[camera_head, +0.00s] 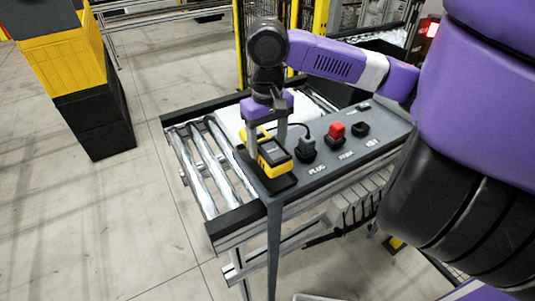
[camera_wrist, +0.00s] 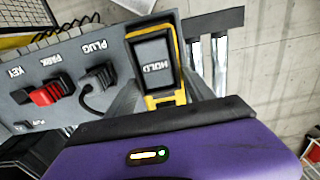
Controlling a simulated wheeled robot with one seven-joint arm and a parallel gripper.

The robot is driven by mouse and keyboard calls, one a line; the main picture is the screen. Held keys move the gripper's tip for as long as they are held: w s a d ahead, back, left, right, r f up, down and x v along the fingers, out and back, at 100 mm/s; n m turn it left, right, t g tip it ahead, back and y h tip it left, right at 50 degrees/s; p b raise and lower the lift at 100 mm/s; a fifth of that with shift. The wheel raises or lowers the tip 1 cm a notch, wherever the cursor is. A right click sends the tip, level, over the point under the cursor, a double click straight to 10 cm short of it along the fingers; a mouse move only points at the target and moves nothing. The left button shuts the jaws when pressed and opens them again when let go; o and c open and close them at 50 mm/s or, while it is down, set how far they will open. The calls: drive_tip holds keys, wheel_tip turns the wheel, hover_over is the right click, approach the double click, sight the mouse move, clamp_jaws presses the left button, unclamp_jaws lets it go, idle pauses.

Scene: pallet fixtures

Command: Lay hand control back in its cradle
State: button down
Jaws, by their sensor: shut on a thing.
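The hand control (camera_head: 272,154) is a yellow and black block at the near left end of the dark panel. My gripper (camera_head: 265,150) points down from above, with one finger on each side of it, shut on it. A black base (camera_head: 281,184), which looks like the cradle, shows just below the hand control. The hand control covers most of it, and I cannot tell whether the two touch.
A grey plug (camera_head: 306,147) with a black cable stands close right of the hand control. A red block (camera_head: 336,131) and a black block (camera_head: 360,128) stand farther along the labelled panel (camera_head: 345,143). Metal rollers (camera_head: 199,170) lie left. Yellow and black crates (camera_head: 75,80) stand on the floor.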

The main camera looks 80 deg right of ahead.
sight(267, 143)
drive_tip(key=shift+f, duration=2.2)
drive_tip(key=shift+f, duration=0.1)
drive_tip(key=shift+c, duration=1.9)
unclamp_jaws()
wheel_tip(267, 143, up, 12)
drive_tip(key=shift+r, duration=0.1)
